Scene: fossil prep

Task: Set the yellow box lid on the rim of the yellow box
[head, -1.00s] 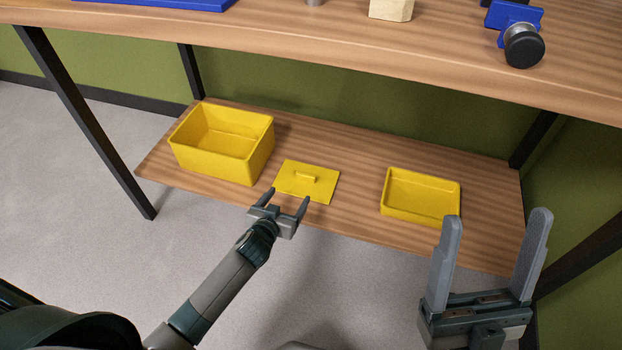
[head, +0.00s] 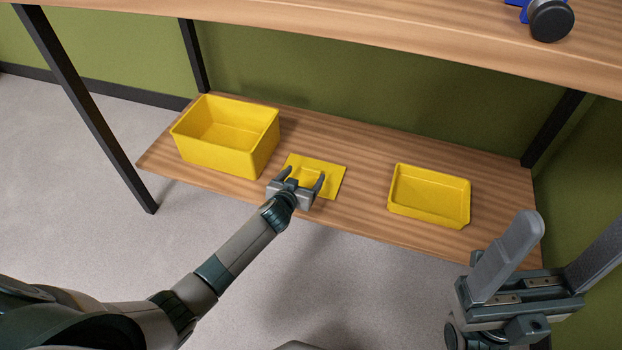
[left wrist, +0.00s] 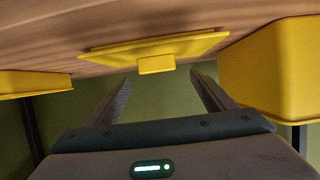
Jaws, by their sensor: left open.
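The yellow box (head: 228,135) stands open and empty at the left of the low wooden shelf. It shows in part at the right edge of the left wrist view (left wrist: 268,72). The flat yellow lid (head: 332,182) lies on the shelf to the right of the box, its small handle up. In the left wrist view the lid (left wrist: 190,46) and its handle (left wrist: 156,65) are ahead, between my fingers. My left gripper (head: 303,177) is open at the lid's near side, fingers on either side of the handle. My right gripper (head: 555,250) is open and empty at the lower right.
A shallower yellow tray (head: 430,196) stands on the shelf to the right of the lid. The tabletop (head: 400,38) runs above the shelf, with a blue and black object (head: 550,18) on it. Dark legs stand at the shelf's ends.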

